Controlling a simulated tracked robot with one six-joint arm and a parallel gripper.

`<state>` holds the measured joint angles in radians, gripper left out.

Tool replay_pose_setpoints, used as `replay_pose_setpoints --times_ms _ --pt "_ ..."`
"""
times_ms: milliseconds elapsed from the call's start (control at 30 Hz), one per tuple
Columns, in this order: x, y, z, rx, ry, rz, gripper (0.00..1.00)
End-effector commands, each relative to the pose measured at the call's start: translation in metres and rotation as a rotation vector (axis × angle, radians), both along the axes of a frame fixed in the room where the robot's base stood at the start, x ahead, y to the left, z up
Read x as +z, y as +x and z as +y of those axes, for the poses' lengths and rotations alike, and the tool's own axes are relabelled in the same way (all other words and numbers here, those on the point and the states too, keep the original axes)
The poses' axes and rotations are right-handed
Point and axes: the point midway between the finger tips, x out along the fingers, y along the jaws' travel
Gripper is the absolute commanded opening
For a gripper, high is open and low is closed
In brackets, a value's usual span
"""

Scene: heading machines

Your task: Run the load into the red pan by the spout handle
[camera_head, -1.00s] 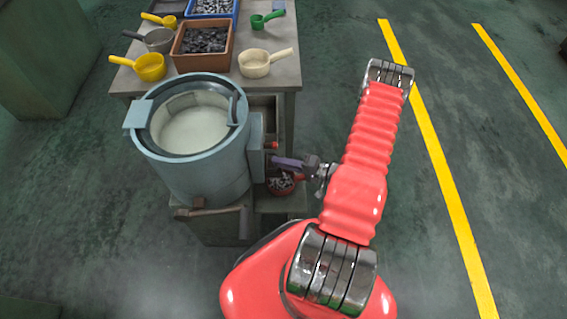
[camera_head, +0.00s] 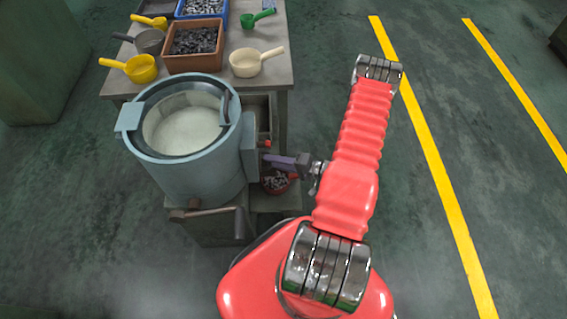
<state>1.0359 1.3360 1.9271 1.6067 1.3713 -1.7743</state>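The red pan (camera_head: 268,187) sits low beside the blue-grey drum machine (camera_head: 197,168), on its right, with grey metal pieces in it. A small red-tipped part (camera_head: 265,143) sticks out from the machine's right side above the pan; I cannot tell whether it is the spout handle. My gripper (camera_head: 276,160) is at the machine's right side, over the pan, pointing left. A purple-grey bar runs left from its dark body; I cannot tell whether this is its fingers or a handle between them. The finger gap is too small to see.
A table behind the machine carries a brown bin (camera_head: 166,60) of dark pieces, a blue bin (camera_head: 203,17), and yellow (camera_head: 141,69), cream (camera_head: 244,63), grey (camera_head: 150,42) and green (camera_head: 250,20) scoops. Open floor with yellow lines (camera_head: 425,140) lies to the right.

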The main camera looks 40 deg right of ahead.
Motion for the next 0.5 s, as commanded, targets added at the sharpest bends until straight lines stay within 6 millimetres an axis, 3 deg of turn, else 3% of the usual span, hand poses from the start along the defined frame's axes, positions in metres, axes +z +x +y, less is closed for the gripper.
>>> replay_pose_setpoints --times_ms 500 --pt "0.01 -0.045 -0.028 -0.005 -0.001 0.001 0.28"
